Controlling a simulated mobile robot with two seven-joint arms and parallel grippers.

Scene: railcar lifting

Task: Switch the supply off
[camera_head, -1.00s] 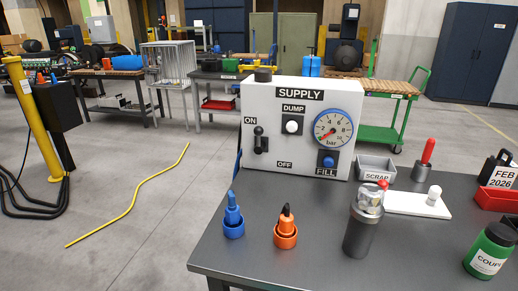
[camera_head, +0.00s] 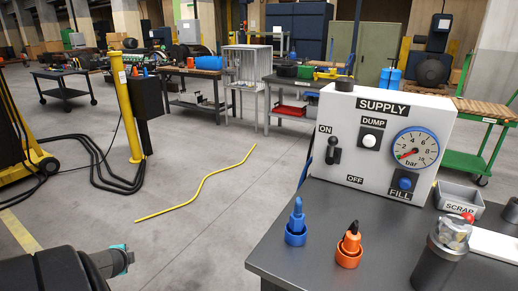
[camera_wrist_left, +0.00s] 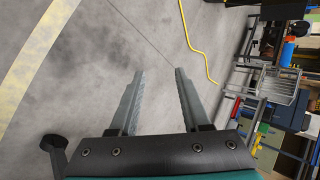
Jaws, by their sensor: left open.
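The white supply box (camera_head: 376,143) stands on the dark workbench (camera_head: 290,258) at the right of the head view. Its black lever switch (camera_head: 334,149) is on the left of the front panel, between the ON mark above and the OFF mark below. The lever's knob appears to be up, toward ON. My left arm shows at the lower left of the head view, well left of the bench and apart from the box. My left gripper (camera_wrist_left: 160,90) is open and empty over bare floor in the left wrist view. My right gripper is not in view.
A blue plug (camera_head: 297,222) and an orange plug (camera_head: 350,246) stand at the bench front, with a grey cylinder (camera_head: 440,255) to their right. A yellow post (camera_head: 126,105) with black cables is at the left. A yellow cable (camera_head: 200,190) crosses otherwise clear floor.

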